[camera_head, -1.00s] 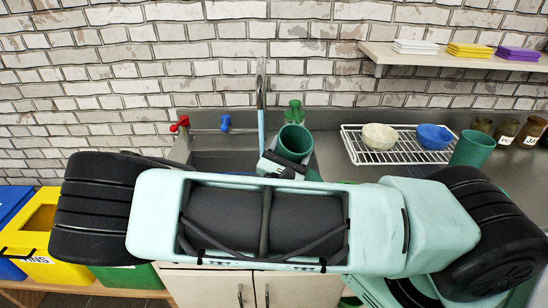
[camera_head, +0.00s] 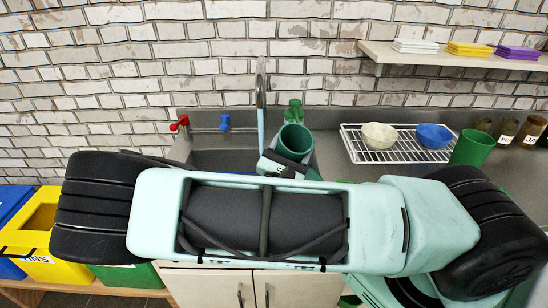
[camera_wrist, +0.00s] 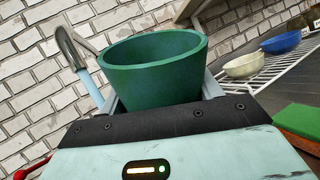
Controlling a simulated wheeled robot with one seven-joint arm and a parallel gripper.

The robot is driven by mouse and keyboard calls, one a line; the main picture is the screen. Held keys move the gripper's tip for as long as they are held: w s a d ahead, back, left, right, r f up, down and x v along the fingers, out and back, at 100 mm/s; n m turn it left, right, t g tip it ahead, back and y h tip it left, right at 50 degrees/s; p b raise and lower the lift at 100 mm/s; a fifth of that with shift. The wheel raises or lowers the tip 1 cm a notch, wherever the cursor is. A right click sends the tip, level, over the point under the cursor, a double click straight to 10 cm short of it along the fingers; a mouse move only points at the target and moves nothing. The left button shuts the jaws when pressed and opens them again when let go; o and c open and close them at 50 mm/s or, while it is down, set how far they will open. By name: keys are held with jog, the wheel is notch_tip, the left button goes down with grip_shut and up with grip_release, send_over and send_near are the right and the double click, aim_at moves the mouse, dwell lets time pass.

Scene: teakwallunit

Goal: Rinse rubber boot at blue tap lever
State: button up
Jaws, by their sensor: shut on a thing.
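The rubber boot appears as a dark green, open-topped shaft (camera_head: 295,140). It also fills the middle of the wrist view (camera_wrist: 155,68); its lower part is hidden behind my gripper. My gripper (camera_head: 287,163) is shut on it, with a finger on either side in the wrist view (camera_wrist: 162,95). The blue tap lever (camera_head: 225,122) is at the back of the sink (camera_head: 222,158), left of the boot and apart from it. The tall spout (camera_head: 261,100) stands between lever and boot; it also shows in the wrist view (camera_wrist: 82,62).
A red lever (camera_head: 180,123) and a green fixture (camera_head: 293,110) flank the blue lever. At right, a wire rack (camera_head: 397,152) holds two bowls, with a green cup (camera_head: 472,148) and jars beyond. My arm hides the sink's front. A shelf (camera_head: 460,55) hangs above right.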

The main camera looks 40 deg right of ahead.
jog(key=shift+s+d+f, duration=0.3)
jog(key=shift+s+d, duration=0.05)
jog(key=shift+s+d+r+p, duration=0.2)
jog(key=shift+s+r+p, duration=0.5)
jog(key=shift+p, duration=0.35)
grip_shut()
jog(key=shift+s+d+r+p, duration=0.25)
jog(key=shift+s+r+p, duration=0.5)
jog(key=shift+s+p, duration=0.1)
jog(key=shift+s+d+r+p, duration=0.2)
jog(key=shift+s+r+p, duration=0.5)
jog(key=shift+s+p, duration=0.1)
jog(key=shift+w+r, duration=0.1)
